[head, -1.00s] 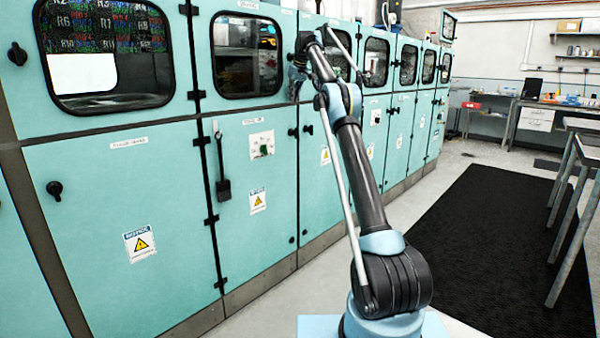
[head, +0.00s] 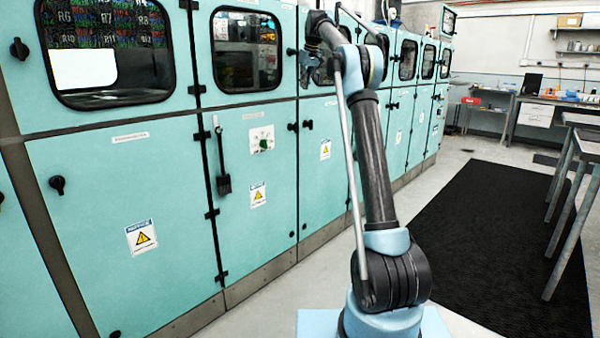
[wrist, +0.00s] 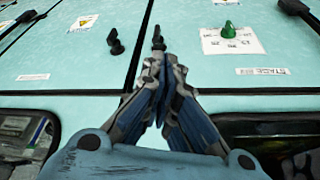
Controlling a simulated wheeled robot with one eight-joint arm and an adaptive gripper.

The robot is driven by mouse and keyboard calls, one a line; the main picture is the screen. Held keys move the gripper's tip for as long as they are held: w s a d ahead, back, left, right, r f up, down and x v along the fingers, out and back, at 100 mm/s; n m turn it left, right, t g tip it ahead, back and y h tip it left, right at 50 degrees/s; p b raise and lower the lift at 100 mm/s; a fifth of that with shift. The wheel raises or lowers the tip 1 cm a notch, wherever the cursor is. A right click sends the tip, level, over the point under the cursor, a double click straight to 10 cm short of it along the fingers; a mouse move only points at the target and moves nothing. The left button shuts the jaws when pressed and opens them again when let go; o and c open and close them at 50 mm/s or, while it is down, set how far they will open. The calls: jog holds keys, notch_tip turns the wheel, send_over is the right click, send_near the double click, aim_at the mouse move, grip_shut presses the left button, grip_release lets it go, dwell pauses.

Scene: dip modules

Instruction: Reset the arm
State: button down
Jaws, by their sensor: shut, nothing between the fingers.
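My arm rises from its light blue base in the head view, its forearm folded over toward the left near the upper windows. My gripper (head: 318,72) hangs at its end in front of the teal cabinet row (head: 95,210), small and partly lost against a dark window. In the wrist view, my gripper (wrist: 160,65) has its blue and grey fingers together at the tips with nothing between them. Cabinet doors, black knobs (wrist: 116,42) and a white plate with a green knob (wrist: 230,32) lie beyond the fingers. I see no contact with the cabinets.
The white plate with the green knob (head: 261,139) and a black hanging handle (head: 222,165) are on the cabinet front at left. A black floor mat (head: 490,245) lies to the right, with a metal table (head: 572,185) at the right edge. The floor between is clear.

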jog(key=s+d+f+m, duration=0.1)
jog(key=s+d+f, duration=0.25)
jog(key=s, duration=0.85)
jog(key=s+d+f+m+h, duration=0.15)
jog(key=s+d, duration=0.25)
jog(key=s, duration=0.8)
jog(key=s+d+f, duration=0.3)
jog(key=s+d, duration=0.1)
jog(key=s, duration=0.7)
jog(key=s+d+f+m, duration=0.1)
jog(key=s+d+f, duration=0.1)
jog(key=s+f, duration=1.4)
jog(key=s+d+f+m+g, duration=0.1)
jog(key=s+d+f+m, duration=0.1)
jog(key=s+f, duration=1.4)
jog(key=shift+s+d, duration=0.3)
jog(key=shift+d, duration=0.45)
jog(key=shift+h, duration=0.25)
jog(key=shift+w+f, duration=0.15)
jog(key=shift+w, duration=0.3)
